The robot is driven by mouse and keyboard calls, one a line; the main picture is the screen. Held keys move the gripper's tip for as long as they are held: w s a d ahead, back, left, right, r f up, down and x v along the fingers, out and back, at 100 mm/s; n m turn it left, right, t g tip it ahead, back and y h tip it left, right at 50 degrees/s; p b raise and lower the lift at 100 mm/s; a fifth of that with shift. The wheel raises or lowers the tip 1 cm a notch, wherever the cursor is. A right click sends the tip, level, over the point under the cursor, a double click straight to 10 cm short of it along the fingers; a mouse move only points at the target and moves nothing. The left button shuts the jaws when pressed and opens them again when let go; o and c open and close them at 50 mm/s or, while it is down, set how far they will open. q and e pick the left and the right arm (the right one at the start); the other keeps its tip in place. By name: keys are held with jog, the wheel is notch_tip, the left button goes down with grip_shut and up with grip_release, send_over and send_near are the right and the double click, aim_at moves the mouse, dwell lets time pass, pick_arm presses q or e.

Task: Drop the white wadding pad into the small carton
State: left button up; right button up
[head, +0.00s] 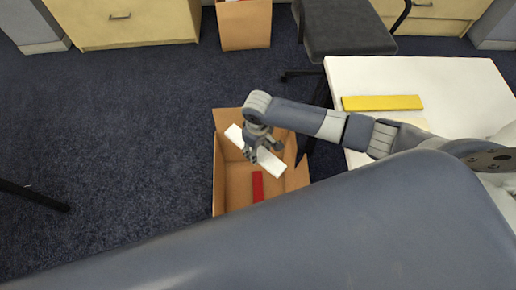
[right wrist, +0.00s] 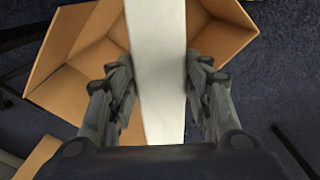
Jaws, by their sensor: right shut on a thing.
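The white wadding pad (head: 270,162) is a long white bar held over the small carton (head: 219,180). My right gripper (head: 262,155) is shut on the pad near its middle, and the pad lies slanted across the carton's opening in the head view. In the right wrist view, the pad (right wrist: 158,70) runs between the two fingers (right wrist: 158,88), with the open brown carton (right wrist: 75,85) below it. A red bar (head: 257,186) lies inside the carton. My left gripper is not in view.
A white table (head: 440,85) at the right carries a yellow bar (head: 382,103). A dark chair (head: 345,30) stands behind. Another carton (head: 244,25) stands by the wooden cabinets (head: 125,22) at the back.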

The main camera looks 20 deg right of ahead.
jog(key=o, duration=0.9)
jog(key=shift+o, duration=0.2)
jog(key=shift+r, duration=0.1)
notch_tip(320, 180, up, 12)
